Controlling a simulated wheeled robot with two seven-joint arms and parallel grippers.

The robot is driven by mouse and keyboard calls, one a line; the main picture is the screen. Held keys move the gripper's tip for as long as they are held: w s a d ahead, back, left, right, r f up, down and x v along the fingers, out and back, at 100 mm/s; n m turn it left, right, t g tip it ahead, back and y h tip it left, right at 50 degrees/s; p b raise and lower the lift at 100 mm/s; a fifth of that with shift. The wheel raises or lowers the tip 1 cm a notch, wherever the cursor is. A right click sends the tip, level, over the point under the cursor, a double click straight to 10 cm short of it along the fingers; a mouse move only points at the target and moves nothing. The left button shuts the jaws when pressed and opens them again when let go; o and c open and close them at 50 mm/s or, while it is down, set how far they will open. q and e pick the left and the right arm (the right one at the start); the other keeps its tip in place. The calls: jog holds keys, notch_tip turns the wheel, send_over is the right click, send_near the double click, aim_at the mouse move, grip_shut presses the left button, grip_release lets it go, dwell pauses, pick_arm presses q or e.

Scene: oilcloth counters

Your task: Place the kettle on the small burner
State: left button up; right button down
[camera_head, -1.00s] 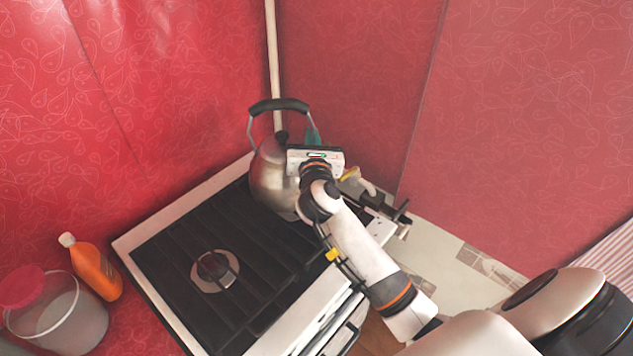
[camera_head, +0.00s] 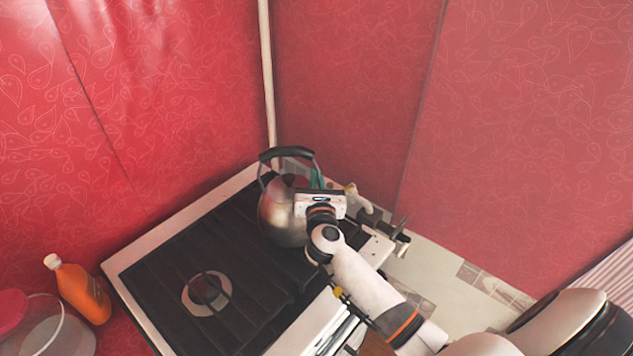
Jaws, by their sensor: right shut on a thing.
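The kettle (camera_head: 281,212) is steel with a black arched handle and stands upright at the back right part of the stove (camera_head: 150,232). My right gripper (camera_head: 312,200) is at the kettle's right side and is shut on it; the fingers are mostly hidden behind the gripper body. Whether the kettle's base touches the grate cannot be told. A round burner (camera_head: 206,293) shows bare at the front left of the black grate. Any burner under the kettle is hidden. My left gripper is not in view.
An orange bottle (camera_head: 82,292) and a clear bucket (camera_head: 55,335) with a pink lid stand left of the stove. A pale pole (camera_head: 267,75) rises in the corner behind the kettle. Red walls close off the back. A light counter (camera_head: 455,275) lies to the right.

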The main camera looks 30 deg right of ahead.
dwell(0.3)
jog(key=shift+f, duration=0.15)
jog(key=c, duration=1.6)
grip_release()
jog(key=shift+f, duration=0.1)
jog(key=shift+o, duration=0.2)
jog(key=shift+s, duration=0.1)
